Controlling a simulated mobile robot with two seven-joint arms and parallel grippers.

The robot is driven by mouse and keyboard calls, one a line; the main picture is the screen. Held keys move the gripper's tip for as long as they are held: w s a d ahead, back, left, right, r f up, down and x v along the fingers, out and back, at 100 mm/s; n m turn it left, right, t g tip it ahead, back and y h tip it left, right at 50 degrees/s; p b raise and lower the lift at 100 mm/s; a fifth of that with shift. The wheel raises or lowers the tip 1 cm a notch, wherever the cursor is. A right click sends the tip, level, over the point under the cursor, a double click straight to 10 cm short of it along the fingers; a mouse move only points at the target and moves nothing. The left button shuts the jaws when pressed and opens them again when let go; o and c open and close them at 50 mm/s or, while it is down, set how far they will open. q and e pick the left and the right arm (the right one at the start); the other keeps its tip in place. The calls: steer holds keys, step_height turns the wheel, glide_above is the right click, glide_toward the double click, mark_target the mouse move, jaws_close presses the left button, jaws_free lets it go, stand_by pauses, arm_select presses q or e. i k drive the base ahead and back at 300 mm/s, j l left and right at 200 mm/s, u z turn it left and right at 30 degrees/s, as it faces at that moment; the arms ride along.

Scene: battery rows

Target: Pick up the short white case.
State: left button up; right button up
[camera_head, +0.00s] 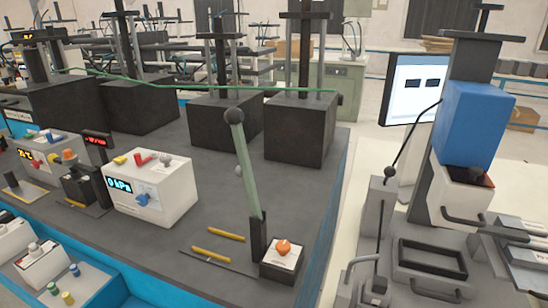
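A white box (172,190) with a "0 kPa" display and coloured knobs on top stands on the dark bench at centre left. A low white case (42,266) with a small knob on top is at the lower left, beside the blue bench edge. Another white case (12,238) is cut off by the left picture edge. I cannot tell which of these is the short white case. Neither of my grippers shows in the head view.
A tall lever (248,175) stands by a black box with an orange knob (283,246). Yellow bars (211,254) lie beside it. Dark blocks (299,130) with posts stand behind. A press with a blue block (472,124) stands right. The bench (150,245) is clear at front centre.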

mark_target(42, 272)
steer(key=u, duration=1.75)
steer(key=i+j, duration=0.1)
